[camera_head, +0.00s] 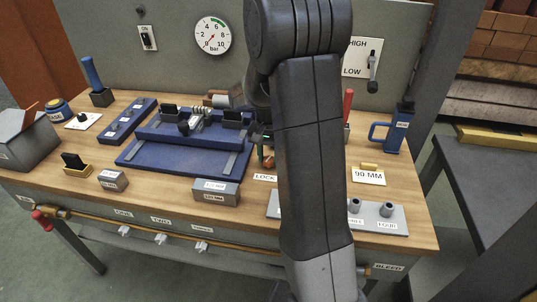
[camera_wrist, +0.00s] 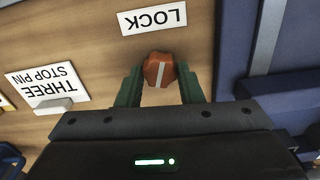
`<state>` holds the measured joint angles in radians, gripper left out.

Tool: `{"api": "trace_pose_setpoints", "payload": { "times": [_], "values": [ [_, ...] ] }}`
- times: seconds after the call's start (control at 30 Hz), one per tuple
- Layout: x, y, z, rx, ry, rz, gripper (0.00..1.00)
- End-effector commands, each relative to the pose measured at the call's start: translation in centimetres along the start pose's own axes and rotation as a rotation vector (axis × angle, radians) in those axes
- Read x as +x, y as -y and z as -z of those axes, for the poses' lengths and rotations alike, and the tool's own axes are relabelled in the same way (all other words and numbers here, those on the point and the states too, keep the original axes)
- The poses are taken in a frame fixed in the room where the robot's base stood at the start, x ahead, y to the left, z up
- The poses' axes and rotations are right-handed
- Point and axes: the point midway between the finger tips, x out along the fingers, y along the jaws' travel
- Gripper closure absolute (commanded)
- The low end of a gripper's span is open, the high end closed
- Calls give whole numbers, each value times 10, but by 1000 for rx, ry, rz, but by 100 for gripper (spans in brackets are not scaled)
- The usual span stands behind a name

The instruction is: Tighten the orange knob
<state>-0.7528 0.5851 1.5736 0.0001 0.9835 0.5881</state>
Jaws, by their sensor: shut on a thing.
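The orange knob (camera_wrist: 158,70) shows in the wrist view on the wooden table top, beside the LOCK label (camera_wrist: 152,18). A pale line runs across its top. My gripper (camera_wrist: 160,82) has its two green fingers on either side of the knob, closed on it. In the head view a small part of the knob (camera_head: 268,160) shows at the left edge of my arm, and the LOCK label (camera_head: 265,178) lies just in front of it. My arm hides most of the gripper there.
A blue fixture (camera_head: 165,157) stands left of the knob. A THREE STOP PIN label (camera_wrist: 48,86) lies near my gripper in the wrist view. A grey block marked with a size (camera_head: 216,192) and a blue jug-like holder (camera_head: 393,135) also stand on the table.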

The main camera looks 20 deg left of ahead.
Motion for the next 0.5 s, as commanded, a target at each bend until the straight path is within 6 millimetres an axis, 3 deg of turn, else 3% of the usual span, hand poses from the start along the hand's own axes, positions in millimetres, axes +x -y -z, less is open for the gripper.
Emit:
{"api": "trace_pose_setpoints", "payload": {
  "times": [0.5],
  "values": [
    [-1, 0, 1, 138, -3, 1, 89]
  ]
}}
